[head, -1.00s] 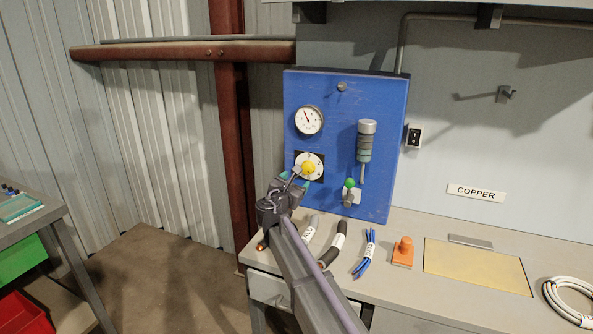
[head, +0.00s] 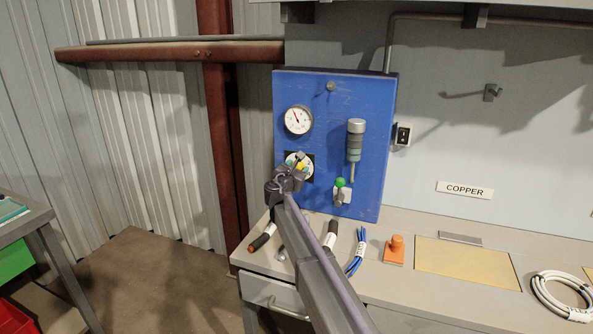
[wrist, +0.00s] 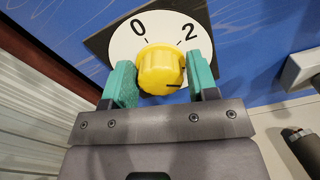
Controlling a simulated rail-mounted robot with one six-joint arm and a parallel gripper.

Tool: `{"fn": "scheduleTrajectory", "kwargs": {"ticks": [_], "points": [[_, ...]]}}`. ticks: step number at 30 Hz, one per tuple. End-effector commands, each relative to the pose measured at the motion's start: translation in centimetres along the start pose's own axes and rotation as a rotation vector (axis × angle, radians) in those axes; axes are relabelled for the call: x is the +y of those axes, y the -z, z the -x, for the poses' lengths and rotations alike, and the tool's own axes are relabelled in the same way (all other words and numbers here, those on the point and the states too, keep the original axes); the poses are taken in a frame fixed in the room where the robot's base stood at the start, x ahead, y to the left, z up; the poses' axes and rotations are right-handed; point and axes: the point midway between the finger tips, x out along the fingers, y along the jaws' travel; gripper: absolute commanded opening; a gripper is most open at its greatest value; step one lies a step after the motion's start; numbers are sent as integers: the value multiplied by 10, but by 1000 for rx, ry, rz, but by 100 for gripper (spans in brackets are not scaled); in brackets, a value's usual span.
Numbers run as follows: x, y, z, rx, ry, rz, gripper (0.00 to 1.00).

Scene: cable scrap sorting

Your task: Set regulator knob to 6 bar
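The yellow regulator knob (wrist: 161,68) sits on a round white dial (wrist: 118,44) on the blue panel (head: 335,95). In the wrist view the 0 is at the upper left and the 2 at the upper right. The dark mark on the knob points right and slightly down. My gripper (wrist: 162,80) has one teal finger on each side of the knob. Both fingers look very close to it; I cannot tell whether they press on it. In the head view my gripper (head: 298,166) covers part of the dial. The gauge (head: 298,120) has its needle toward the upper left.
A grey cylindrical fitting (head: 354,142) and a green-knobbed valve (head: 341,184) are on the panel right of the dial. Cable pieces, a blue wire bundle (head: 357,252) and an orange stamp-like object (head: 395,249) lie on the bench below. The area left of the panel is free.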

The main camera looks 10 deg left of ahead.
Motion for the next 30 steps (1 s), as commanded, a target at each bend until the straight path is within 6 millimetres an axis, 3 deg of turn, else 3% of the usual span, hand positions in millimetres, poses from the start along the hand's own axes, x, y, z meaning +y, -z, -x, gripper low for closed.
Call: {"fn": "scheduleTrajectory", "kwargs": {"ticks": [10, 20, 30], "points": [[0, 0, 0, 0, 0, 0, 20], [0, 0, 0, 0, 0, -38, 19], [-1, 0, 0, 0, 0, -242, 20]]}}
